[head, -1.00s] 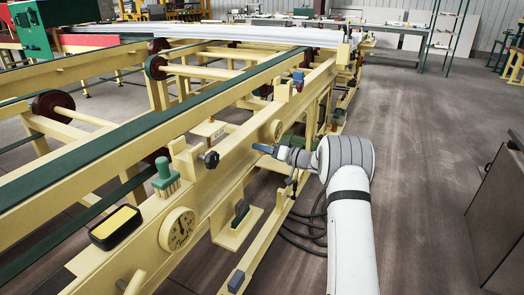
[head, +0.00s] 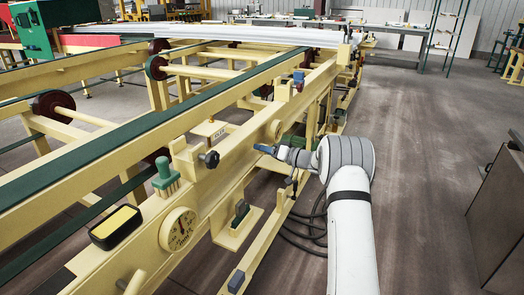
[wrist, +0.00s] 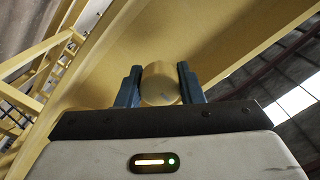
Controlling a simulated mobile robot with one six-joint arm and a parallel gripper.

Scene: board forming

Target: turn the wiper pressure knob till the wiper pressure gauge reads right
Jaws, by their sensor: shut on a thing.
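My gripper (head: 265,149) reaches in from the right to the side of the yellow frame in the head view. In the wrist view its two blue fingers (wrist: 158,76) stand on either side of a round, brass-yellow knob (wrist: 160,88) and are shut on it. The knob sits against a yellow beam; in the head view I cannot make it out at the fingertips. A round cream gauge (head: 180,230) with a dark needle is on the frame's side, lower left. Its needle points roughly upward; the scale and lettering are too small to read.
A black knob (head: 209,159) juts from the frame between gauge and gripper. A green brush (head: 166,178) and a black-rimmed yellow pad (head: 116,227) are on the frame. A small round disc (head: 275,130) is just above my gripper.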

